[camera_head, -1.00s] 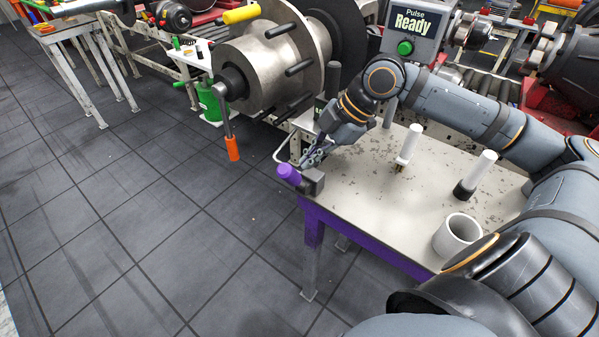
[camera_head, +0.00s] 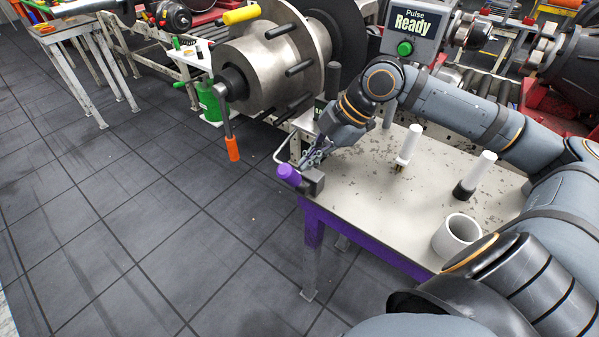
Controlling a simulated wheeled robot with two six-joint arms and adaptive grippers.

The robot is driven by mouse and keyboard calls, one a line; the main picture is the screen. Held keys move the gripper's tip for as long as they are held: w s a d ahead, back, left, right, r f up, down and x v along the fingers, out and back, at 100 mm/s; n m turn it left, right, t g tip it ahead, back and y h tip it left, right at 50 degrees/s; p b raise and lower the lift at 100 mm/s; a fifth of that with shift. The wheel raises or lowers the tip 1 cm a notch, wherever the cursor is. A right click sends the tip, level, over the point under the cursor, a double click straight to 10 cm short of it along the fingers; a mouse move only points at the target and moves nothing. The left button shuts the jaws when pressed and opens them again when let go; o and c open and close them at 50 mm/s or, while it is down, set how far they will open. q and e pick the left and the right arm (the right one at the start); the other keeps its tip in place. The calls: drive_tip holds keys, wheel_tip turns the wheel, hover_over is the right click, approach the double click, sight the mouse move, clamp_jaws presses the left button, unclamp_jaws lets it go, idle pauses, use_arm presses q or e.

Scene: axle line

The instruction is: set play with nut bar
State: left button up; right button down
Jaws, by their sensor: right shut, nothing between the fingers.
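A grey bar with an orange grip (camera_head: 233,154) hangs down from the dark nut (camera_head: 232,82) at the end of the big metal hub (camera_head: 270,58); it looks like the nut bar. My right gripper (camera_head: 306,163) is shut and empty at the table's far left corner. It is just above and behind a purple-capped dark piece (camera_head: 289,173); whether they touch I cannot tell. The gripper is well apart from the orange grip, to its right. My left gripper is out of view.
The purple-framed table (camera_head: 340,209) carries two white-topped pegs (camera_head: 410,143) (camera_head: 482,170) and a white cup (camera_head: 459,232). A "Pulse Ready" box (camera_head: 413,28) with a green button stands behind. A green bucket (camera_head: 209,102) is left of the hub.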

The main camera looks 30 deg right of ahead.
sight(299, 176)
drive_tip(key=shift+s+a+f, duration=0.1)
drive_tip(key=shift+a+f, duration=0.05)
drive_tip(key=shift+a, duration=0.1)
drive_tip(key=shift+s+a+f+p, duration=0.2)
drive_tip(key=shift+a+p, duration=0.2)
drive_tip(key=shift+p, duration=0.2)
drive_tip(key=shift+s+a+f+p, duration=0.1)
drive_tip(key=shift+a+f+p, duration=0.1)
drive_tip(key=shift+a+p, duration=0.3)
idle(0.8)
drive_tip(key=shift+s+a+f, duration=0.3)
drive_tip(key=shift+a+f, duration=0.2)
drive_tip(key=shift+a, duration=0.1)
idle(1.2)
idle(0.4)
drive_tip(key=shift+w+d+r+p, duration=0.2)
drive_tip(key=shift+d+r+p, duration=0.15)
drive_tip(key=shift+d+p, duration=0.25)
drive_tip(key=shift+w+d+r+p, duration=0.15)
drive_tip(key=shift+d+r+p, duration=0.25)
drive_tip(key=shift+p, duration=0.25)
drive_tip(key=shift+w+d+r+p, duration=0.35)
drive_tip(key=shift+d+p, duration=0.25)
drive_tip(key=shift+p, duration=0.45)
drive_tip(key=shift+d, duration=0.25)
